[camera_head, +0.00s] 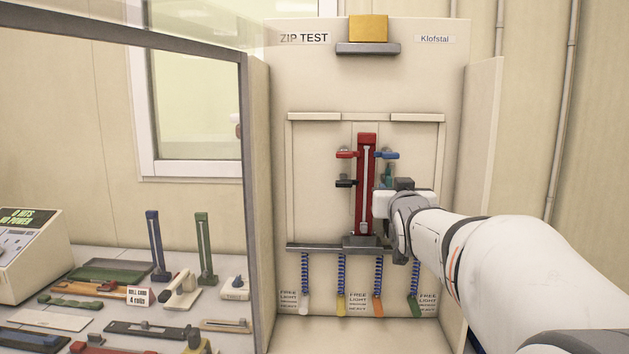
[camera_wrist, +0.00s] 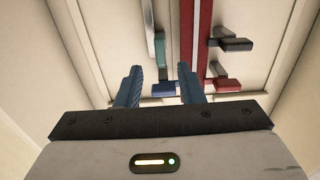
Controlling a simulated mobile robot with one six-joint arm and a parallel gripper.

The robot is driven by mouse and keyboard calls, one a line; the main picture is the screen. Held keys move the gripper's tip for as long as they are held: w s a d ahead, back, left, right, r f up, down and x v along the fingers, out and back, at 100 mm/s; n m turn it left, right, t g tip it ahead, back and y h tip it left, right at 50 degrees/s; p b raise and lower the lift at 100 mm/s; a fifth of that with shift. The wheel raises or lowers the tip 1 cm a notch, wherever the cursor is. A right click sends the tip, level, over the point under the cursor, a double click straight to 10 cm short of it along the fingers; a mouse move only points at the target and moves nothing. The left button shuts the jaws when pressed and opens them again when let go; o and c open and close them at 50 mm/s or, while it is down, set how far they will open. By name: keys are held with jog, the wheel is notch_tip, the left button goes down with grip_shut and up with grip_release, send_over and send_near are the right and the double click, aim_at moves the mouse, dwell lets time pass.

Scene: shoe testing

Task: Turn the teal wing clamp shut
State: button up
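The teal wing clamp (camera_head: 388,173) is at the right side of the red upright holder (camera_head: 366,200), below the blue wing clamp (camera_head: 388,155). Its wing stands upright, while the blue wing lies level. My gripper (camera_wrist: 158,76) is open in the wrist view, with two blue fingers apart and nothing held between them. The teal clamp (camera_wrist: 160,48) shows beyond the fingertips, and the blue clamp (camera_wrist: 164,89) shows in the gap between the fingers. In the head view my wrist hides the lower part of the teal clamp.
A red wing clamp (camera_head: 346,155) and a black one (camera_head: 345,183) lie level left of the holder. A grey ledge (camera_head: 310,247) with hanging coil springs runs below. Side panels (camera_head: 484,140) flank the board. A bench with tools stands left.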

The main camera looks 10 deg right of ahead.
aim_at(391, 184)
jog(key=p+x, duration=0.1)
jog(key=x, duration=0.4)
jog(key=shift+w+d, duration=0.1)
jog(key=shift+w, duration=0.3)
grip_shut()
jog(key=shift+d, duration=0.1)
